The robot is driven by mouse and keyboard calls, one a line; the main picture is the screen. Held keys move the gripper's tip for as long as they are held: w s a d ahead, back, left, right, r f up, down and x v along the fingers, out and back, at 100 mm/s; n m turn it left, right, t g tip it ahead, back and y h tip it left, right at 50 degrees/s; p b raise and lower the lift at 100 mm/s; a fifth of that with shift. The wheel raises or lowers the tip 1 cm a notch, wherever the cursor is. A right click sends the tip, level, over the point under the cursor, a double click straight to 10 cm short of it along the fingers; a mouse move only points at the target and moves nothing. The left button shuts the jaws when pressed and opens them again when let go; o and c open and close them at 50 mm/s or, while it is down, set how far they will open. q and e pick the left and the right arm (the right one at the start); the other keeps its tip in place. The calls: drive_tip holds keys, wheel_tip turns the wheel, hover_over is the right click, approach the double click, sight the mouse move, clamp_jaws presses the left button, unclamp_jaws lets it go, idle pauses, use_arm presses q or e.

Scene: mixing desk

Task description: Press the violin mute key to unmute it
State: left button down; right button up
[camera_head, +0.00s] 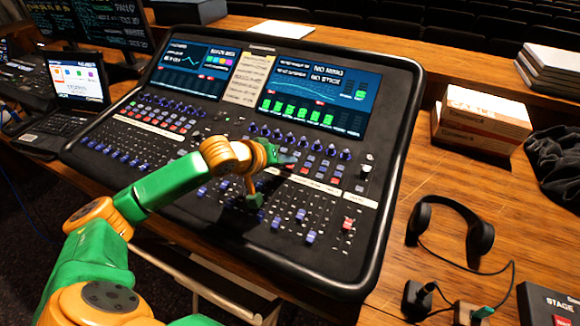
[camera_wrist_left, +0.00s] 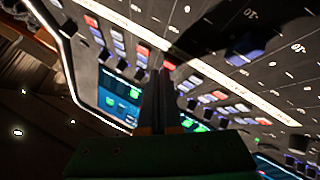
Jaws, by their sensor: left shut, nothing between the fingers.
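The mixing desk (camera_head: 225,130) fills the middle of the head view, with rows of small blue, grey and red keys on its sloped face. The labels are too small to read, so I cannot tell which key is the violin mute key. One red key (camera_head: 304,170) shows in the right-hand key rows. A red key (camera_wrist_left: 142,50) appears close beside the fingertips there; contact cannot be told. My right gripper is out of sight.
A laptop (camera_head: 75,85) stands left of the desk. Headphones (camera_head: 480,235), boxes (camera_head: 480,122) and dark cloth (camera_head: 555,160) lie on the wooden table to the right. Knobs (camera_head: 345,155) and fader caps (camera_head: 310,237) stick up around my left gripper.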

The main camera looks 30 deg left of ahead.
sight(286, 174)
use_arm(q)
drive_tip(key=shift+f+b, duration=0.3)
drive_tip(key=shift+b, duration=0.1)
idle(0.3)
drive_tip(key=shift+r, duration=0.75)
drive_tip(key=shift+p, duration=0.3)
drive_tip(key=shift+s+r+p, duration=0.15)
drive_tip(key=shift+r+p, duration=0.65)
drive_tip(key=shift+r, duration=0.5)
drive_tip(key=shift+s+r+p, duration=0.15)
drive_tip(key=shift+r+p, duration=0.6)
drive_tip(key=shift+r, duration=0.5)
drive_tip(key=shift+f, duration=0.1)
